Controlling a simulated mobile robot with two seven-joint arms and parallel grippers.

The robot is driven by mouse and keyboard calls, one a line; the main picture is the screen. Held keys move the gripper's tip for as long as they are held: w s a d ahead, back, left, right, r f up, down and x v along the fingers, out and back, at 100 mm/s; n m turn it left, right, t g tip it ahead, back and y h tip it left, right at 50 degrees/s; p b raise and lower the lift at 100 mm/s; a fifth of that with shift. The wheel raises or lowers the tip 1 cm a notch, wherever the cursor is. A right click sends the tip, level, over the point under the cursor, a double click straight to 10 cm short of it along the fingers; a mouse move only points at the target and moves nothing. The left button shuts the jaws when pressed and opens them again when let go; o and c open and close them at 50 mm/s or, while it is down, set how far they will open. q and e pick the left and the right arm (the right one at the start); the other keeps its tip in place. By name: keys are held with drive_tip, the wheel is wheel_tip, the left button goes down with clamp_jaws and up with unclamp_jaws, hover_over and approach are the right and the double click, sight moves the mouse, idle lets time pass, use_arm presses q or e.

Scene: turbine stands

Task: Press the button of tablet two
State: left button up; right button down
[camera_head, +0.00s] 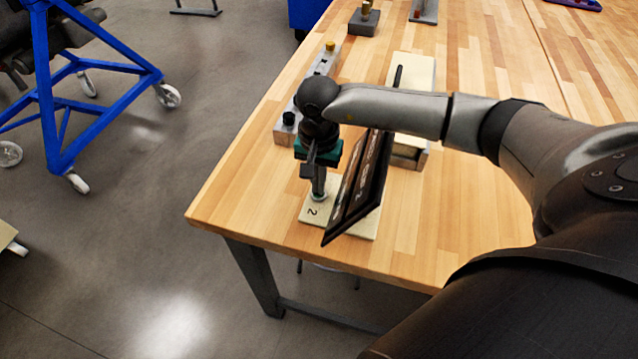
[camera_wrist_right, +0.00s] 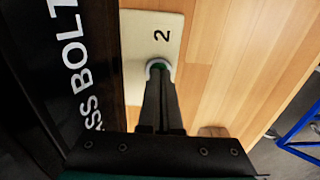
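Tablet two is a dark, tilted panel (camera_head: 365,190) with pale lettering, standing on a cream base plate (camera_head: 308,217) marked "2" near the table's front left corner. In the right wrist view the panel (camera_wrist_right: 85,50) fills the left side and the plate (camera_wrist_right: 139,45) lies beside it. A round button (camera_wrist_right: 160,66), green with a pale ring, sits on the plate below the "2". My right gripper (camera_head: 319,190) points down with its fingers together at the button. The fingertips partly cover it; I cannot tell whether they touch or press it. My left gripper is not in view.
Behind my right gripper are a long grey block with knobs (camera_head: 283,133) and another cream-topped stand (camera_head: 418,72). More small fixtures (camera_head: 364,20) stand farther back on the wooden table (camera_head: 460,205). A blue wheeled frame (camera_head: 45,100) is on the floor at left.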

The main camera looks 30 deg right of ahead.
drive_tip(key=shift+s+f, duration=0.3)
drive_tip(key=shift+f, duration=0.2)
drive_tip(key=r+p, duration=0.2)
drive_tip(key=r, duration=0.1)
drive_tip(key=r+p, duration=0.1)
drive_tip(key=r, duration=0.1)
drive_tip(key=shift+w, duration=0.35)
wheel_tip(320, 180, up, 10)
drive_tip(key=shift+b, duration=0.35)
drive_tip(key=shift+f, duration=0.1)
